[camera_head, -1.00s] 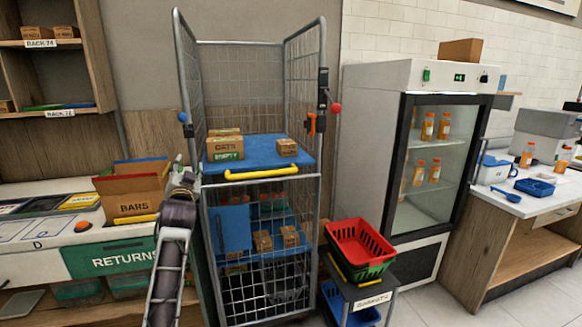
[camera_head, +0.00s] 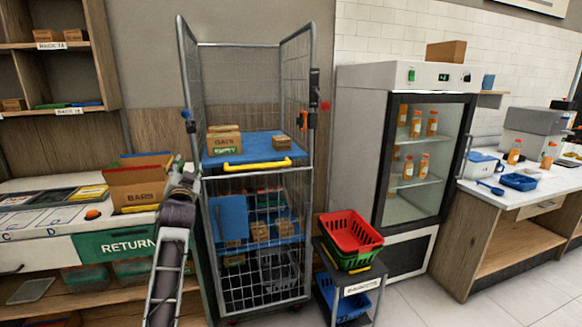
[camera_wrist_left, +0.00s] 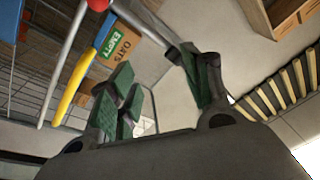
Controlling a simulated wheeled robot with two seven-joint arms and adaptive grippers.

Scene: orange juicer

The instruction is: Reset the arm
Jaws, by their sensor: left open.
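My left arm rises from the bottom of the head view, with its left gripper (camera_head: 184,172) at the top, between the bars box (camera_head: 137,185) and the wire cage trolley (camera_head: 248,296). In the left wrist view the fingers of this gripper (camera_wrist_left: 160,88) are spread apart, with nothing between them. Beyond them that view shows the oats box (camera_wrist_left: 120,48), the yellow bar (camera_wrist_left: 72,88) and the cage's wire mesh. I cannot tell the exact gap between the gripper and the cage frame. My right gripper is in neither view.
The returns counter (camera_head: 60,250) stands left of the arm. The cage's blue shelf (camera_head: 255,150) carries boxes. Red and green baskets (camera_head: 350,235) sit on a small stand at right. A glass-door fridge (camera_head: 362,120) and a counter (camera_head: 480,215) stand farther right. Floor shows at lower right.

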